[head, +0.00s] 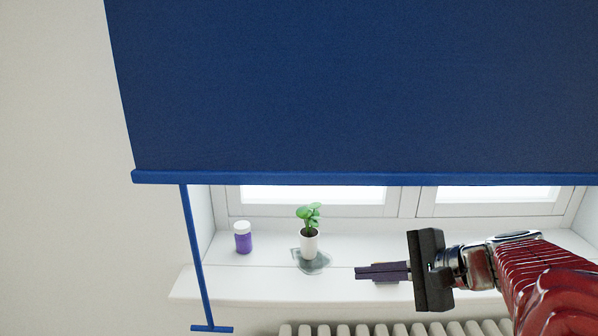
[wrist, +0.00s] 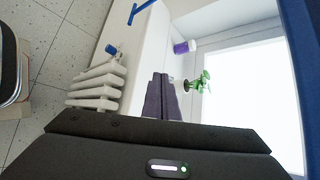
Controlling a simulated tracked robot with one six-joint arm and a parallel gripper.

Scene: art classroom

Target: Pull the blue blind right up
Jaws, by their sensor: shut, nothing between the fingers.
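The blue blind (head: 360,85) hangs over the upper window, with its bottom bar (head: 360,178) just above the lower panes. A blue pull rod (head: 194,255) hangs from the bar's left end and ends in a crosspiece handle (head: 212,329) below the sill. In the wrist view the handle (wrist: 138,10) shows at the top, and a strip of the blind (wrist: 303,70) at the right. My gripper (head: 358,273) is shut and empty, in front of the sill and right of the rod, pointing left. It also shows in the wrist view (wrist: 160,76). It is apart from the rod.
On the white sill (head: 210,285) stand a purple jar with a white lid (head: 243,238) and a green plant in a white pot (head: 309,244), with a greyish puddle-like patch (head: 312,262) around it. A white radiator (head: 350,330) is below. The wall left of the rod is clear.

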